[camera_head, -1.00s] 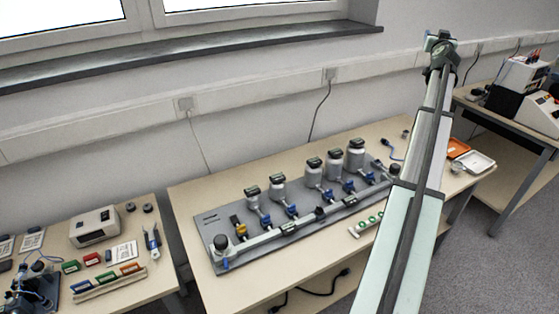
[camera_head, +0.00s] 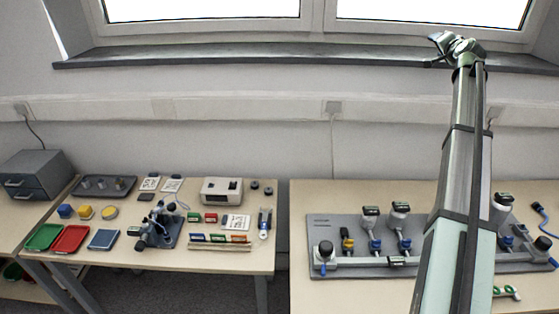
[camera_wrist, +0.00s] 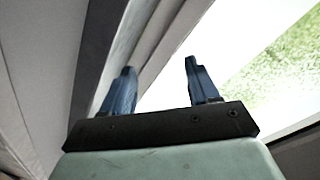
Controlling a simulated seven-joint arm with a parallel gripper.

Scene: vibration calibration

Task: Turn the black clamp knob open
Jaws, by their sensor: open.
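My gripper (camera_wrist: 160,66) is open and empty, with its two blue fingers raised towards the window. In the head view my gripper (camera_head: 441,41) is high up at the window sill, far above both tables. A small dark blue-grey fixture (camera_head: 160,228) with black round parts stands on the left table; the black clamp knob may be one of these, but it is too small to tell. A grey plate (camera_head: 340,225) with a pipe and several valves lies on the right table. It has a black round cap (camera_head: 325,249) at its left end.
The left table (camera_head: 255,258) also holds trays, coloured blocks, cards and a beige box (camera_head: 222,190). A grey drawer cabinet (camera_head: 38,173) is at the far left. A gap separates the two tables. My raised arm hides part of the right table.

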